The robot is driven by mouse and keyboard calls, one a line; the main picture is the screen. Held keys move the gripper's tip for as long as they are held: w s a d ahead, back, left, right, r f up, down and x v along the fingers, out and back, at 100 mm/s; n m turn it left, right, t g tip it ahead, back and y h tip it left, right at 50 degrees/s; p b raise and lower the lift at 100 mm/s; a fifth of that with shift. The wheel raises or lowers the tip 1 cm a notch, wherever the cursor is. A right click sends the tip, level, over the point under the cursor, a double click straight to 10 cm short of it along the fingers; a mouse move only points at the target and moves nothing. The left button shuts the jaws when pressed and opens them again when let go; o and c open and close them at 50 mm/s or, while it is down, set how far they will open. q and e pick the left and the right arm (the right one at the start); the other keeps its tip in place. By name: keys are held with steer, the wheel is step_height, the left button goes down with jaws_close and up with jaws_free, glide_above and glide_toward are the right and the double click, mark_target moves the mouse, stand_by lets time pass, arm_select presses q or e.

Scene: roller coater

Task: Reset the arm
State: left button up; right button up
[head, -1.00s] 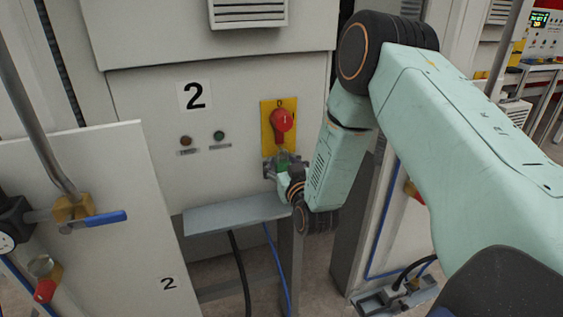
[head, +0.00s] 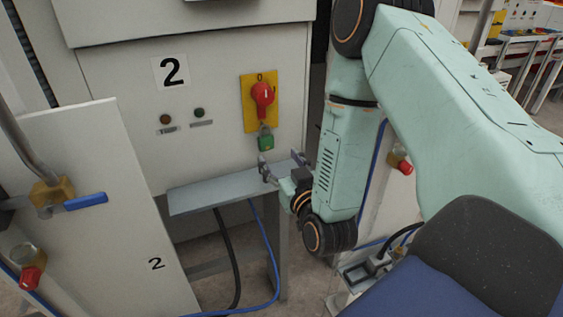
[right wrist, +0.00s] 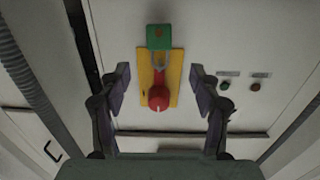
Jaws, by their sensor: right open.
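My right arm comes in from the right in the head view. My right gripper (head: 281,163) is open and empty, just below the green padlock (head: 265,141) and apart from it. The padlock hangs under the red rotary switch (head: 262,94) on its yellow plate (head: 248,112), on the cabinet marked 2. In the right wrist view the gripper's spread fingers (right wrist: 159,92) stand either side of the red switch (right wrist: 158,97) and yellow plate; the green padlock (right wrist: 159,37) shows beyond the fingertips. My left gripper is not in view.
A grey shelf (head: 215,191) juts out below the switch, close to my right gripper. A white panel (head: 105,190) with a blue-handled valve (head: 85,201) stands at the left. Cables hang below the shelf. Another red knob (head: 405,167) is behind my arm.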

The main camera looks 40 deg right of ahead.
steer(key=shift+s+a, duration=0.1)
steer(key=shift+s, duration=0.25)
steer(key=s+a+f+g+y+b, duration=0.1)
steer(key=s+a+f+g+y, duration=0.2)
steer(key=f, duration=0.6)
steer(key=s+a+f+g+y+b, duration=0.1)
steer(key=s+a+f+g+b, duration=0.1)
steer(key=s+f+g, duration=0.45)
steer(key=s+a+f+n+g+b, duration=0.1)
steer(key=s+f+b, duration=0.4)
steer(key=s+f, duration=0.5)
steer(key=s+a+f+n+g+b, duration=0.1)
steer(key=s+a+f+g+b, duration=0.3)
steer(key=s+f, duration=0.7)
steer(key=shift+a+f+g+y+b, duration=0.35)
steer(key=shift+g+b, duration=0.15)
steer(key=shift+g, duration=0.75)
